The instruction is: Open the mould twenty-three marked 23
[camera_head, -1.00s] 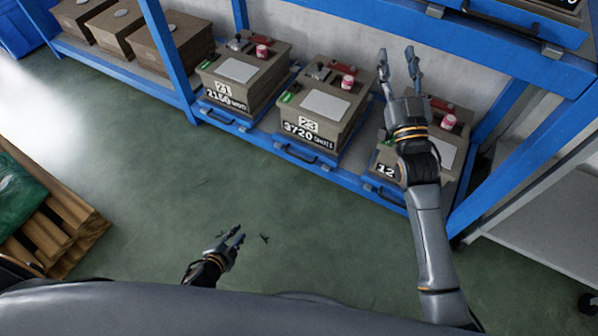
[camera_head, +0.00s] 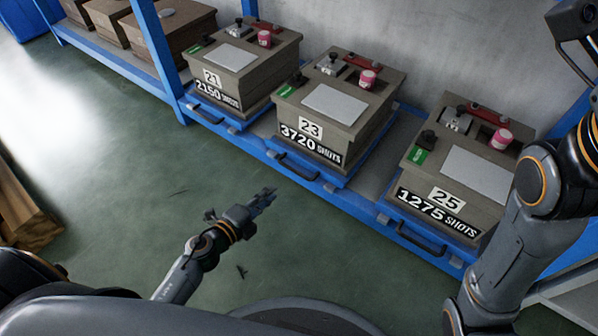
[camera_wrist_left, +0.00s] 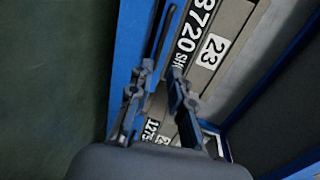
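Mould 23 (camera_head: 345,140) is a brown-grey box marked 23 and 3720 SHOTS. It sits on a blue tray with a dark handle (camera_head: 297,166). Its top carries a pale plate (camera_head: 334,104), a red bar (camera_head: 362,62), a metal fitting (camera_head: 331,63), a pink-and-white cylinder (camera_head: 367,79) and a green tag. My left gripper (camera_head: 264,198) is empty, in front of and below the mould, apart from it. In the left wrist view its fingers (camera_wrist_left: 162,80) are spread, with the 23 label (camera_wrist_left: 212,50) beyond.
Mould 21 (camera_head: 243,76) stands to the left and mould 25 (camera_head: 455,176) to the right on the same blue rack (camera_head: 352,206). Blue uprights flank the row. The green floor (camera_head: 110,150) before the rack is clear; a wooden pallet (camera_head: 25,215) lies at the left.

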